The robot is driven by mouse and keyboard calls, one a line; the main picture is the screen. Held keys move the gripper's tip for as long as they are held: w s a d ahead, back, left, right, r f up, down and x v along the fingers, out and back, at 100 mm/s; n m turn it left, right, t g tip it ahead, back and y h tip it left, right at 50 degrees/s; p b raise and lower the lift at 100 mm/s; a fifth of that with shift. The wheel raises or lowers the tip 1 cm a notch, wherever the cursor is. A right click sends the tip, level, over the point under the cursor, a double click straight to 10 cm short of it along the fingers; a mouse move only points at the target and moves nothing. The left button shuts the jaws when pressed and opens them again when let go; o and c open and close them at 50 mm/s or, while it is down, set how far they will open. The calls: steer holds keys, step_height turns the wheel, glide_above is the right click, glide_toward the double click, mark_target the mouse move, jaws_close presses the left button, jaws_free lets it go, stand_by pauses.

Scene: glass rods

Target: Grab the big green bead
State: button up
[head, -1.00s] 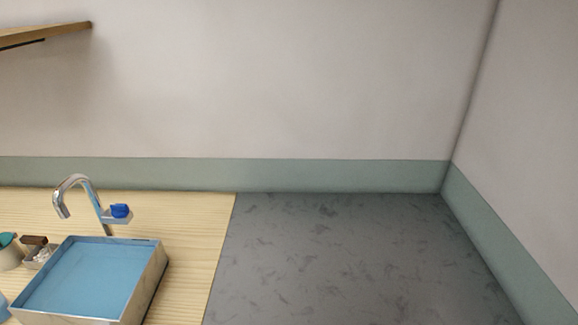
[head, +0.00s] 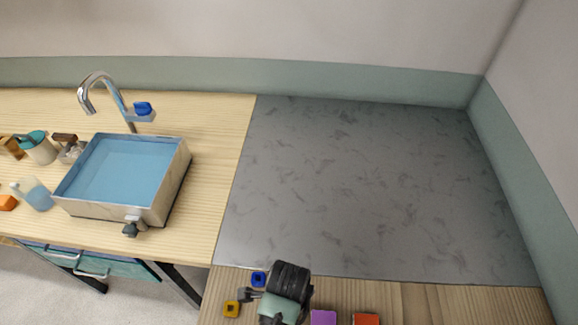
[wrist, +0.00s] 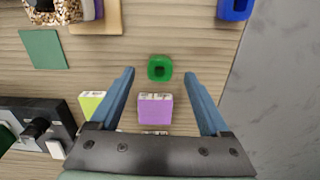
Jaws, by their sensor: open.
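A green bead (wrist: 160,68), square with a dark hole in its top, lies on the wooden table in the wrist view. My gripper (wrist: 160,73) is open and empty, with its two blue fingertips on either side of the bead in the picture and clear gaps on both sides. How high the fingers are above the table is hard to tell. In the head view the green bead does not show. The dark end of my arm stands over the table there and appears to cover that spot.
A purple block (wrist: 155,108) lies close to the green bead, between the fingers. A yellow-green block (wrist: 92,104) is left of it. A blue bead (wrist: 235,9) is at upper right; a black device (wrist: 36,128) is at lower left. A sink (head: 120,170) stands further off.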

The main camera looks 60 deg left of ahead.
steer(key=shift+f, duration=1.4)
steer(key=shift+c, duration=0.3)
steer(key=c, duration=1.2)
jaws_close()
steer(key=shift+r, duration=0.15)
